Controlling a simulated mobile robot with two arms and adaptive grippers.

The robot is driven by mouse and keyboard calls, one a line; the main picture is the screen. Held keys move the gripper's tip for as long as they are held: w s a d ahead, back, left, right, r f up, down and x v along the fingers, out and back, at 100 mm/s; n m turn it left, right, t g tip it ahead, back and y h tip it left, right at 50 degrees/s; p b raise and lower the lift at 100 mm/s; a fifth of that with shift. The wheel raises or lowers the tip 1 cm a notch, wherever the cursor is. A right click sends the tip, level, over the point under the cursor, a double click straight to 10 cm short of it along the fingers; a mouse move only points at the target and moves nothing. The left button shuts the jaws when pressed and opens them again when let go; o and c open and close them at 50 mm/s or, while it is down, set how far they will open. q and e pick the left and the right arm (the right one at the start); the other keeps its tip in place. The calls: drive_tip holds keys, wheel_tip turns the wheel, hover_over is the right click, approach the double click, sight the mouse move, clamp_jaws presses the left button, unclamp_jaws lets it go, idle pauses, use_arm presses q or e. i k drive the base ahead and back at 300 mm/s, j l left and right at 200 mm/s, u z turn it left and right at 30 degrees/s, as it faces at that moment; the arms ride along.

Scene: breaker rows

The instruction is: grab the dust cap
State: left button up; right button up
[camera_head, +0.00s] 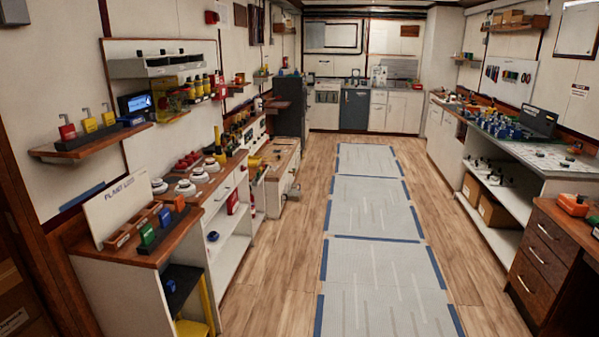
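I cannot make out a dust cap for certain; many items are too small to tell. A small dark blue round object (212,236) sits on the shelf inside the left cabinet. Many small dark and blue parts (500,126) crowd the right bench. Neither of my grippers is in view.
Red, yellow and blue padlocks (67,130) stand on a left wall shelf. An orange object (573,204) lies on the brown drawer desk (545,245) at right. Grey floor mats with blue edges (375,255) run down the clear aisle towards far cabinets (355,110).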

sight(190, 161)
drive_tip(key=i, duration=0.7)
drive_tip(key=i+u, duration=0.15)
drive_tip(key=i, duration=0.55)
drive_tip(key=i+l, duration=0.2)
drive_tip(key=i, duration=0.5)
drive_tip(key=i+u, duration=0.45)
drive_tip(key=i+l+u, duration=0.2)
drive_tip(key=u, duration=0.25)
drive_tip(key=i+l+u, duration=0.25)
drive_tip(key=u, duration=0.2)
drive_tip(key=i+l+u, duration=0.25)
drive_tip(key=l+u, duration=0.2)
drive_tip(key=i+l+u, duration=0.15)
drive_tip(key=l+u, duration=0.3)
